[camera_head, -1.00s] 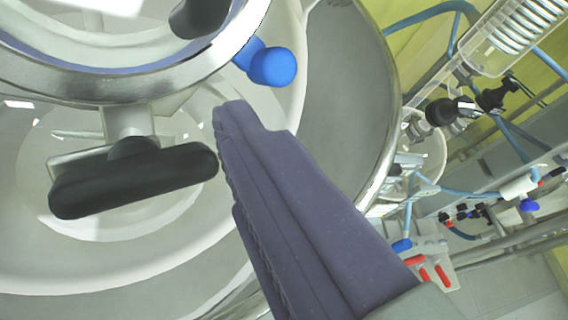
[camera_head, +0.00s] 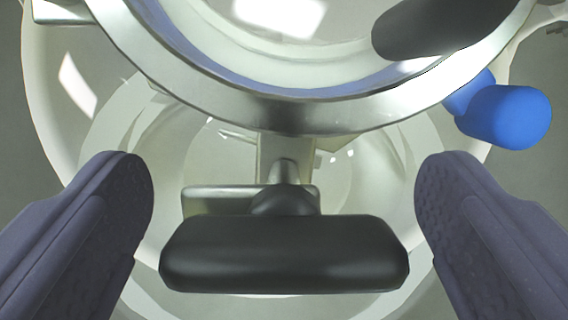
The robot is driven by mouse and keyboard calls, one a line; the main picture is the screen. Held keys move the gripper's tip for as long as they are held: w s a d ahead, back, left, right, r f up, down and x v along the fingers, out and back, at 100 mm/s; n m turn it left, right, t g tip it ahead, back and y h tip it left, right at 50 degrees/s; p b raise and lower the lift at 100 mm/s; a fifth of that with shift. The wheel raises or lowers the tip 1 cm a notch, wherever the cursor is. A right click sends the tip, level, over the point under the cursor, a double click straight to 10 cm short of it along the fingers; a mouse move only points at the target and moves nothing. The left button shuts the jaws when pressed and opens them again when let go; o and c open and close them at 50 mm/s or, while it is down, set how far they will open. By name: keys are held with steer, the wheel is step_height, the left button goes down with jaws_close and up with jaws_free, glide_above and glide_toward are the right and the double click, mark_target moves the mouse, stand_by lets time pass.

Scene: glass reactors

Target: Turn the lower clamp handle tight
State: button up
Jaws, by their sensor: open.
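The lower clamp handle (camera_head: 284,254) is a black rounded bar in the lower middle of the view. It lies level across the picture on a short black hub and metal stem below the metal clamp ring (camera_head: 290,118). My gripper (camera_head: 284,205) is open, with one grey-blue ridged finger to the left of the handle and one to the right. A gap shows between each finger and the handle's ends in the picture; I see no contact. The depth of the fingers relative to the handle is hard to tell.
A second black handle (camera_head: 440,28) sits at the upper right above the ring. A blue knob (camera_head: 505,116) sticks out at right, above my right finger. The glass vessel (camera_head: 60,130) lies behind the handle.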

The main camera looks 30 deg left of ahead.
steer(key=c, duration=0.9)
steer(key=shift+c, duration=0.2)
